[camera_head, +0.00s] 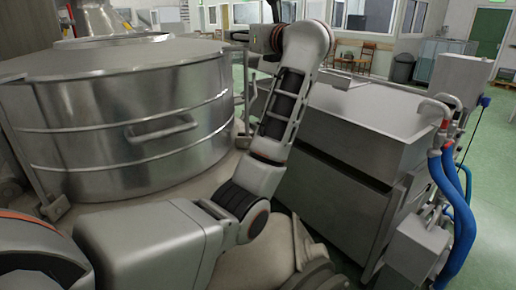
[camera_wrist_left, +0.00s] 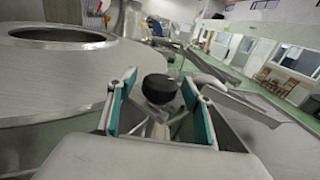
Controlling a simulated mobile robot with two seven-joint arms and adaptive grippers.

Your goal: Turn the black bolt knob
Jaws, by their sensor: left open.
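The black bolt knob (camera_wrist_left: 159,88) is a short, dark round cap on a pale stem in the left wrist view. My left gripper (camera_wrist_left: 160,95) is open, with one teal-padded finger on each side of the knob. Gaps show between the knob and both pads, so it appears untouched. The lower stem is partly hidden by the gripper body. In the head view my left arm reaches up and away from the lower left, and its gripper cannot be made out clearly at the far end. My right gripper is not in view.
A large round steel vat (camera_head: 120,120) with a side handle stands at left; its round opening (camera_wrist_left: 58,38) shows in the wrist view. A rectangular steel machine (camera_head: 350,150) with blue hoses (camera_head: 460,215) stands at right. Green floor is clear farther right.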

